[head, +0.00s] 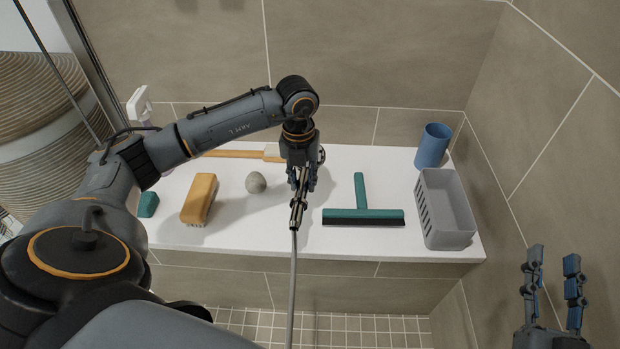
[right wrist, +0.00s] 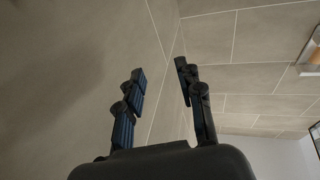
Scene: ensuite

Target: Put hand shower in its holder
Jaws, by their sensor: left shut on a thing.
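My left gripper (head: 303,180) is shut on the hand shower (head: 298,212), above the white ledge. The metal lower end of its handle points toward the front of the picture, with the grey hose (head: 292,290) hanging from it. The rest of the hand shower is mostly hidden behind the gripper. My right gripper (head: 553,275) is open and empty at the lower right, near the tiled wall; its spread fingers also show in the right wrist view (right wrist: 160,95). I cannot make out the holder in either view.
On the white ledge (head: 350,246) are a wooden-handled brush (head: 235,153), yellow brush (head: 200,198), grey stone (head: 256,182), green squeegee (head: 362,215), grey basket (head: 445,208), blue cup (head: 433,146) and green block (head: 148,204). A white object (head: 138,103) stands at the back left.

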